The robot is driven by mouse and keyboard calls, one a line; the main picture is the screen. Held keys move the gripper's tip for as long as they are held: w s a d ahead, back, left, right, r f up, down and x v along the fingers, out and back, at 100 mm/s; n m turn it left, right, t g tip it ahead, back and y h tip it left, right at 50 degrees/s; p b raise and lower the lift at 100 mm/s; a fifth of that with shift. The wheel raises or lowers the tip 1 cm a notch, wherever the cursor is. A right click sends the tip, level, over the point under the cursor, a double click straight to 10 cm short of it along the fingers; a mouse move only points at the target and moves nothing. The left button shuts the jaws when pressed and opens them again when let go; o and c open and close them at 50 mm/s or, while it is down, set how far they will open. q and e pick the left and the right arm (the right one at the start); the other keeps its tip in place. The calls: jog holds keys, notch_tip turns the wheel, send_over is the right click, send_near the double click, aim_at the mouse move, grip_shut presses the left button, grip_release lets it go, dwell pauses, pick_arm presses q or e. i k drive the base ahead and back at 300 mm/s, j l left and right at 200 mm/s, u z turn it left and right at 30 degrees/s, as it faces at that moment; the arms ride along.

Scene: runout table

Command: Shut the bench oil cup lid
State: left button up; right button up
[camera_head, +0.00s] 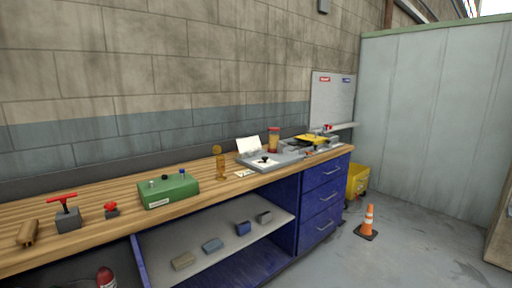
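A small brass-coloured cup (221,168), which looks like the bench oil cup, stands near the front edge of the wooden bench (120,200), right of the green box. A round brass disc, apparently its lid (217,150), stands raised above the body, so the cup looks open. It is small in view, and the hinge is too small to make out. Neither of my grippers is in view.
A green box (168,190) with knobs sits left of the cup. Further left are a red T-handle (62,198) and a red button (111,207). A grey tray (270,163) and a red-topped jar (273,140) stand right. An orange cone (368,220) is on the floor.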

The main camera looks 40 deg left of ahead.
aim_at(217, 149)
jog(key=i+l+u, duration=0.1)
jog(key=i, duration=0.3)
jog(key=i+l+u, duration=0.1)
jog(key=i, duration=0.35)
jog(key=i+l+u, duration=0.1)
jog(key=i, duration=0.3)
jog(key=i+j+u, duration=0.15)
jog(key=i+u, duration=0.15)
jog(key=u, duration=0.15)
jog(key=i+u, duration=0.35)
jog(key=u, duration=0.15)
jog(key=i+l+u, duration=0.1)
jog(key=i+u, duration=0.35)
jog(key=k, duration=0.1)
